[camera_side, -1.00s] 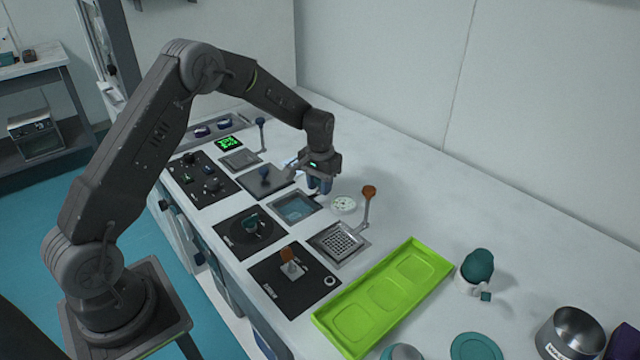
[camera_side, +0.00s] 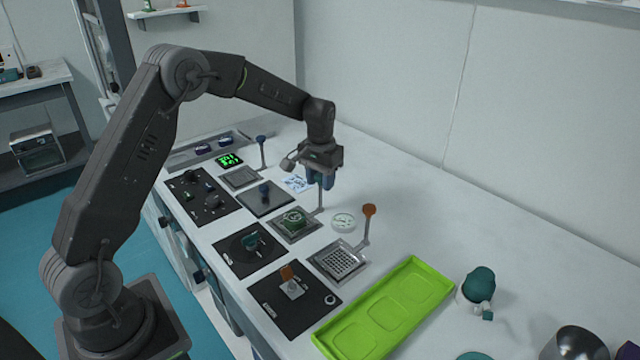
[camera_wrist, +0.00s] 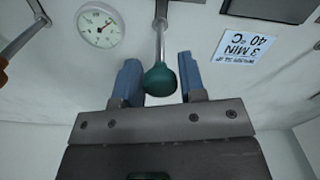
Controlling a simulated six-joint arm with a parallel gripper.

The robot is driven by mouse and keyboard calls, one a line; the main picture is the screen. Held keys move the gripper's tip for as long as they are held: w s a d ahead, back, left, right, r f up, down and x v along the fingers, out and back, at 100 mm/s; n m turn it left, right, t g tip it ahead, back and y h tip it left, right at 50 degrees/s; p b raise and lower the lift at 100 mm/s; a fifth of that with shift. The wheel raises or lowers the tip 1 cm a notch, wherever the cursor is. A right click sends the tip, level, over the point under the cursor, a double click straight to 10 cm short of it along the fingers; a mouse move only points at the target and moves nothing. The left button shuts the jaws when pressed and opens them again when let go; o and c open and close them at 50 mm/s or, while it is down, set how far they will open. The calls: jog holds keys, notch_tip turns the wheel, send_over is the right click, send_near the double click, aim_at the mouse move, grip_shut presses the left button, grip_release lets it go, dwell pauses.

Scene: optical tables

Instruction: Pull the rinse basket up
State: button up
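The rinse basket (camera_side: 294,220) is a square metal-framed tray with a round green item in it, and it sits at the top of its well in the side view. Its lever (camera_side: 321,198) stands upright at the back right corner. My gripper (camera_side: 322,181) is above the lever. The knob is hidden by the fingers in the side view.
A round dial (camera_side: 344,222) lies right of the basket. A perforated tray (camera_side: 340,262) with an orange-knobbed lever (camera_side: 369,211) stands nearer. A lime tray (camera_side: 420,290) is at front right.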

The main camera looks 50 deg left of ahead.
jog(key=o, duration=0.3)
jog(key=shift+f, duration=0.2)
notch_tip(320, 180, up, 14)
jog(key=shift+f, duration=0.1)
dwell(0.5)
